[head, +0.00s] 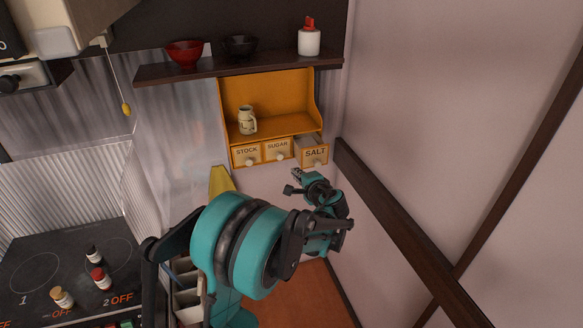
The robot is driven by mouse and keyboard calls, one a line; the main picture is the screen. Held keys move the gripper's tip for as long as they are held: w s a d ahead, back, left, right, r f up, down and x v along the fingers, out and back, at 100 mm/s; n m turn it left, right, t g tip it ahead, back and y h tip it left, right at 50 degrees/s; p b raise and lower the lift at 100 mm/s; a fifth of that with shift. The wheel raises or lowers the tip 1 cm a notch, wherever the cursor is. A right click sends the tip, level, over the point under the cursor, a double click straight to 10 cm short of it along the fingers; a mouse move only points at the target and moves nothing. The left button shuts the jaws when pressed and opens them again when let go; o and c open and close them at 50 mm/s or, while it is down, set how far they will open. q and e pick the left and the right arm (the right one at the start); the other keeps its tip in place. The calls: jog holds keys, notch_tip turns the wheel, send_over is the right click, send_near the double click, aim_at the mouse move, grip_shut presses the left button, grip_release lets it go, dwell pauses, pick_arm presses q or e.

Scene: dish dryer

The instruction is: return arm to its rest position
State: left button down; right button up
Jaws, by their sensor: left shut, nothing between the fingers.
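My left arm rises from the bottom of the head view, and its teal and black left gripper (293,181) hangs in the air near the yellow spice shelf (268,92). The gripper is shut and empty, just below the shelf's drawers and apart from them as far as I can tell. The SALT drawer (315,155) sticks out a little further than the STOCK drawer (246,153) and the SUGAR drawer (278,150). My right gripper is not in the picture.
A cream jug (247,121) stands in the spice shelf. Above, a dark wall shelf (240,68) carries a red bowl (185,53), a black bowl (239,45) and a white bottle (309,40). Several small bottles stand on the stove (45,268). A dark wall beam (400,225) runs at right.

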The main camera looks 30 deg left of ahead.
pick_arm(q)
jog(key=shift+s+d+r, duration=0.15)
jog(key=shift+s+d, duration=0.25)
jog(key=shift+d, duration=0.05)
jog(key=s+d+f+n+h, duration=0.2)
jog(key=s+d+h, duration=0.2)
jog(key=s, duration=0.5)
jog(key=s+d+f+n+g+h+b, duration=0.1)
jog(key=s+d+n+h, duration=0.2)
jog(key=s+d, duration=0.6)
jog(key=s+d+f+n+h+b, duration=0.1)
jog(key=s+d+f+n+h, duration=0.1)
jog(key=s+d+h, duration=0.2)
jog(key=s+d, duration=0.3)
jog(key=s, duration=0.3)
jog(key=shift+s+d+f+h, duration=0.15)
jog(key=shift+s+f+h, duration=0.15)
jog(key=shift+s+f, duration=0.1)
